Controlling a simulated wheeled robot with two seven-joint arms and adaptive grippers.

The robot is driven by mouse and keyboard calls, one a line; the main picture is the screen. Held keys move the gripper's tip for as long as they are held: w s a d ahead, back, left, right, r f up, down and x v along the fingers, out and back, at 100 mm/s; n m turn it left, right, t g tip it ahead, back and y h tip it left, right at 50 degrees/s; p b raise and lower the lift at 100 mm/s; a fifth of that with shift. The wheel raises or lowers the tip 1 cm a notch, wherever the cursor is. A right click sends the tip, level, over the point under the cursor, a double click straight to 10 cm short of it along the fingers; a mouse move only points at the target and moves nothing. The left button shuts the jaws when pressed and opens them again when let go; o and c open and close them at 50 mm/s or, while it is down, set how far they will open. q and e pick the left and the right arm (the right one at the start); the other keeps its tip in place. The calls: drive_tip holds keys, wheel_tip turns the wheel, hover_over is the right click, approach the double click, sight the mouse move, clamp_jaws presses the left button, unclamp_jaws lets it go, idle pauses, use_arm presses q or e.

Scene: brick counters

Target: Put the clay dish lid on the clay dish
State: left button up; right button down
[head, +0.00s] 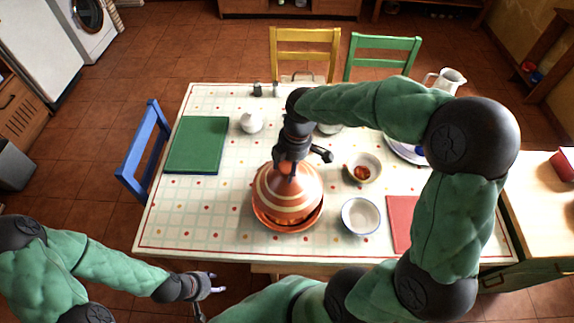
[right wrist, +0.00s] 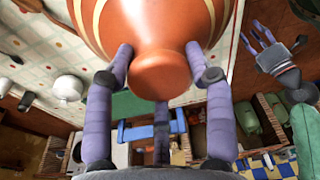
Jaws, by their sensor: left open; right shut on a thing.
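The clay dish lid (head: 287,190) is a terracotta cone with cream bands. My right gripper (head: 288,168) is shut on its top knob; in the right wrist view the fingers stand around the lid's knob (right wrist: 160,75). The clay dish (head: 291,229) is on the table directly below the lid, its front rim and some orange contents showing. The lid covers most of the dish; whether it touches the dish I cannot tell. My left gripper (head: 207,287) is open and empty off the table's front edge, and also shows in the right wrist view.
A white bowl (head: 360,216) stands close right of the dish, with another bowl (head: 363,167) behind it. A green board (head: 197,145) lies at left, a white sugar pot (head: 251,121) behind. A red board (head: 400,222) is at right. The table's front left is clear.

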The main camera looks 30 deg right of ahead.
drive_tip(key=shift+s+r, duration=0.1)
idle(0.4)
drive_tip(key=shift+f+b, duration=1.9)
drive_tip(key=shift+f, duration=1.9)
drive_tip(key=shift+c, duration=1.8)
unclamp_jaws()
drive_tip(key=r, duration=0.4)
drive_tip(key=d+r, duration=0.1)
drive_tip(key=r, duration=0.7)
drive_tip(key=shift+s+d, duration=0.25)
drive_tip(key=shift+d, duration=0.1)
